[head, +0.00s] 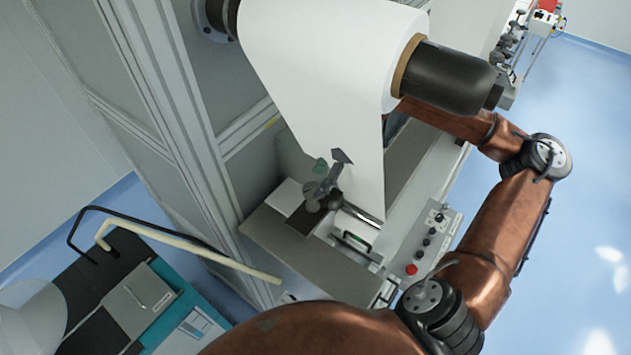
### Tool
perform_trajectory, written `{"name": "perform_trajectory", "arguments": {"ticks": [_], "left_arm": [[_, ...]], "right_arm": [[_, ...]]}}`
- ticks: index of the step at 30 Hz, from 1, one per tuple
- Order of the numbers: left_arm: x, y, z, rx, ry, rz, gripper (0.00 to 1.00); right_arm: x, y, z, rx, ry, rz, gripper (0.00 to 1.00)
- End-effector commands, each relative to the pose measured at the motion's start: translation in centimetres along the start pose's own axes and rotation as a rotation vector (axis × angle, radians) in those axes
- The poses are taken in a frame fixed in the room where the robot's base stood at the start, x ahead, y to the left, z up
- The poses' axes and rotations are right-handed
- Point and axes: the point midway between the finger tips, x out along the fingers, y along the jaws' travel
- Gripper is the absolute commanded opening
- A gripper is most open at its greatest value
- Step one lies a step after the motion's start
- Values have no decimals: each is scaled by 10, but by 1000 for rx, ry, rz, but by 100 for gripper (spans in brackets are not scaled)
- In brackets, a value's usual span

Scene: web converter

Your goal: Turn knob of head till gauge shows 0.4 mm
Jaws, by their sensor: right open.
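My right arm enters at the bottom, bends at the right and runs in behind the end of the white web roll (315,45). The hanging web hides its wrist. What shows of my right gripper (330,173) is small and grey, with dark finger parts, just left of the web's lower edge. It is open. It is beside or over a small grey rounded part (313,194) on a dark plate (304,220); I cannot tell if they touch. I cannot make out which part is the knob, and no gauge reading is legible. My left gripper is out of view.
A control box (432,240) with a red button stands right of the grey machine bed (305,255). A bent pale bar (195,252) and a teal-and-black cart (165,315) are at the lower left. Blue floor (585,190) is free at the right.

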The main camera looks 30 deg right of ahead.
Motion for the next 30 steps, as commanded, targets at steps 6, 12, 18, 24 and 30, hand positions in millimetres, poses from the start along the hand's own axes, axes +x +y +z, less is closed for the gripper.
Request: {"name": "perform_trajectory", "arguments": {"ticks": [6,12,18,24,30], "left_arm": [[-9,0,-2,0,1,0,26],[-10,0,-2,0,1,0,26],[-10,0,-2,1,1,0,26],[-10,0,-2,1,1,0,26],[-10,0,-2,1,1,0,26]], "right_arm": [[27,1,2,0,-3,2,47],[35,0,1,0,-2,0,47],[35,0,1,0,-2,0,46],[35,0,1,1,-3,0,32],[35,0,1,1,-3,0,19]]}}
